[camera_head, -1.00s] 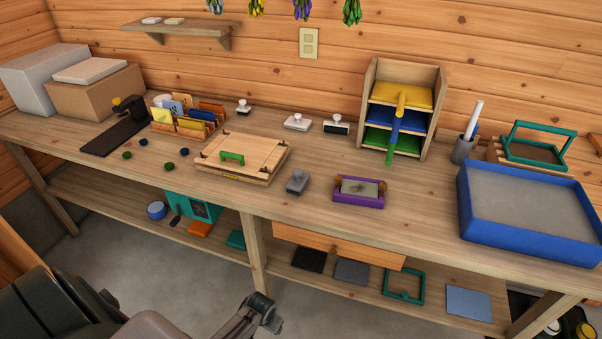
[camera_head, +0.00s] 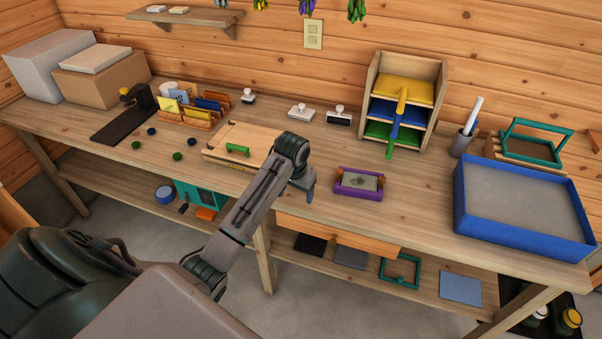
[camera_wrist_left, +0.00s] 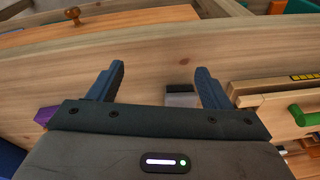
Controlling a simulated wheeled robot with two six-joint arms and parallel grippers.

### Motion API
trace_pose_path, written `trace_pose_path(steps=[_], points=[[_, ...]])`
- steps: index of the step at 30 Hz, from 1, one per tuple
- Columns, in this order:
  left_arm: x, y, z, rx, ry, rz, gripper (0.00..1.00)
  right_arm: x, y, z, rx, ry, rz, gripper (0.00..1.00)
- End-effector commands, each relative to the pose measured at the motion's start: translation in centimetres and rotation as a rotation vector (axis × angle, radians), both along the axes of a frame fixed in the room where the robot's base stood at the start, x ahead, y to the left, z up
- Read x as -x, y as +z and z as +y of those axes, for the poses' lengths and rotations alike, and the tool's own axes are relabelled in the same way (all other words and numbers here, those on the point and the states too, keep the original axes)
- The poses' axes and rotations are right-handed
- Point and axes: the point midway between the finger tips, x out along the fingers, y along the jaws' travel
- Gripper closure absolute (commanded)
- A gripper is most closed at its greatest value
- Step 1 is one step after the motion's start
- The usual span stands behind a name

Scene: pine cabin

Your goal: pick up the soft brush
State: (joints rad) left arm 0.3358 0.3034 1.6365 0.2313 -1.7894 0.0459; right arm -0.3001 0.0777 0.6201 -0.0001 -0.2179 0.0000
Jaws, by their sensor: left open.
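My left gripper (camera_head: 308,192) hangs over the front part of the bench, between the wooden press and the purple tray. In the left wrist view the gripper (camera_wrist_left: 160,72) is open, with nothing held between its fingers. A small grey block (camera_wrist_left: 182,96) lies on the bench there, nearer the finger on the right and partly hidden by the gripper body. It looks like the grey handled piece seen earlier in the head view, where my arm now covers it. It may be the soft brush; its bristles cannot be made out. My right gripper is not in view.
The wooden press (camera_head: 238,143) with a green handle is left of the gripper, and the purple tray (camera_head: 358,190) is right of it. A blue-rimmed basin (camera_head: 510,238) fills the right end. Stamps (camera_head: 339,117) and a coloured shelf rack (camera_head: 432,95) stand behind.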

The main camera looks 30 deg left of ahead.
Motion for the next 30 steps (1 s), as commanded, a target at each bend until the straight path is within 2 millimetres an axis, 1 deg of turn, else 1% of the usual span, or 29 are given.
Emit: trace_pose_path(steps=[1,3,5,9,12,15,17,25,30], points=[[-1.1,0.8,0.6,0.004,0.009,-0.001,0.28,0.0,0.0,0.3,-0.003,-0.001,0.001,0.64],[-2.5,1.8,1.3,0.011,0.024,0.004,0.28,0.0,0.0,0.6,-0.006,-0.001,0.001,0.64],[-3.7,2.8,2.0,0.017,0.036,0.008,0.28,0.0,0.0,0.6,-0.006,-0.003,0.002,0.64],[-6.5,5.6,3.7,0.04,0.069,0.016,0.28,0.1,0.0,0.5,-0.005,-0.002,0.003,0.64],[-7.9,7.1,4.6,0.057,0.087,0.022,0.28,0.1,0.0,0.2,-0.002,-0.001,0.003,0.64],[-8.5,7.8,5.0,0.067,0.097,0.027,0.28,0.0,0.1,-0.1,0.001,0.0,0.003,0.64],[-8.7,7.5,5.1,0.07,0.1,0.03,0.28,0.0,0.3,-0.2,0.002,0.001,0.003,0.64],[-9.3,3.6,5.2,0.069,0.101,0.031,0.28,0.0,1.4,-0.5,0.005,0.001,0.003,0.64],[-9.5,2.4,5.2,0.07,0.1,0.029,0.28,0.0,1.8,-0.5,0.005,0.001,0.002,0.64]])
